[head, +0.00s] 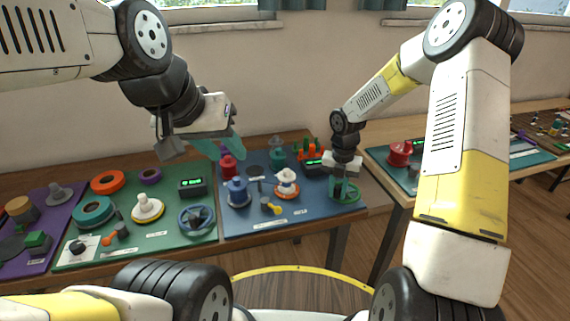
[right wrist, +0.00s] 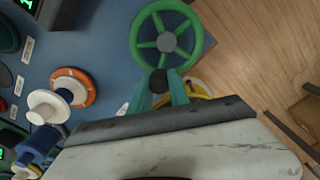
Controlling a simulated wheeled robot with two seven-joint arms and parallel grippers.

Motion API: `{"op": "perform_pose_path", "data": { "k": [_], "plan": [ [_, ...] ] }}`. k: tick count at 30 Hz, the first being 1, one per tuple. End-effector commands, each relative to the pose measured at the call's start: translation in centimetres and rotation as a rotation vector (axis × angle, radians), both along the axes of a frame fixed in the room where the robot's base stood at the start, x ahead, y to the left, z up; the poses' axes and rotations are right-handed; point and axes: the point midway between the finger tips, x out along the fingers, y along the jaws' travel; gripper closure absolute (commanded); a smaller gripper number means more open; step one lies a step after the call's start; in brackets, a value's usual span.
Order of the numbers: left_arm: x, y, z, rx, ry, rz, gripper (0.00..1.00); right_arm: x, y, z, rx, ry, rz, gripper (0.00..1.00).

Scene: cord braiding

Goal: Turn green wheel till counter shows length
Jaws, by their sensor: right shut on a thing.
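The green wheel (head: 349,194) lies flat at the right end of the blue board. In the right wrist view the green wheel (right wrist: 138,42) shows its spokes and grey hub. In the right wrist view the teal fingers of my right gripper (right wrist: 166,88) are shut on the wheel's dark handle knob (right wrist: 158,80). The counter (head: 315,165) is a dark box with a lit green display, too small to read. The counter (right wrist: 30,4) is partly cut off in the wrist view. My left gripper (head: 222,149) hangs open and empty above the boards.
The blue board (head: 290,218) also holds a blue spool (head: 238,192), a white-and-orange spool (head: 287,183) and a red spool (head: 228,166). A green board (head: 150,246) with a blue wheel (head: 197,218) lies to the left. Another table stands to the right across a gap.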

Motion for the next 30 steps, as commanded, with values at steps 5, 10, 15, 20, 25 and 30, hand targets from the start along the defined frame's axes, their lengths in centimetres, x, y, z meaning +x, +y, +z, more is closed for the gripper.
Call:
{"op": "perform_pose_path", "data": {
  "k": [5,10,15,20,25,30],
  "plan": [
    [0.0,0.0,0.0,0.0,0.0,0.0,0.64,2.0,1.5,-0.1,0.002,-0.001,0.001,1.0],
    [0.0,0.0,0.0,0.0,0.0,0.0,0.64,4.2,1.7,-0.1,0.003,-0.002,-0.002,1.0],
    [0.0,0.0,0.0,0.0,0.0,0.0,0.64,6.3,0.9,-0.1,0.002,-0.002,-0.002,1.0],
    [0.0,0.0,0.0,0.0,0.0,0.0,0.64,7.7,-0.6,-0.1,0.002,-0.002,-0.004,1.0],
    [0.0,0.0,0.0,0.0,0.0,0.0,0.64,8.4,-2.8,-0.1,0.002,-0.002,-0.004,1.0],
    [0.0,0.0,0.0,0.0,0.0,0.0,0.64,8.2,-5.1,0.0,-0.001,-0.002,-0.004,1.0]
  ]
}}
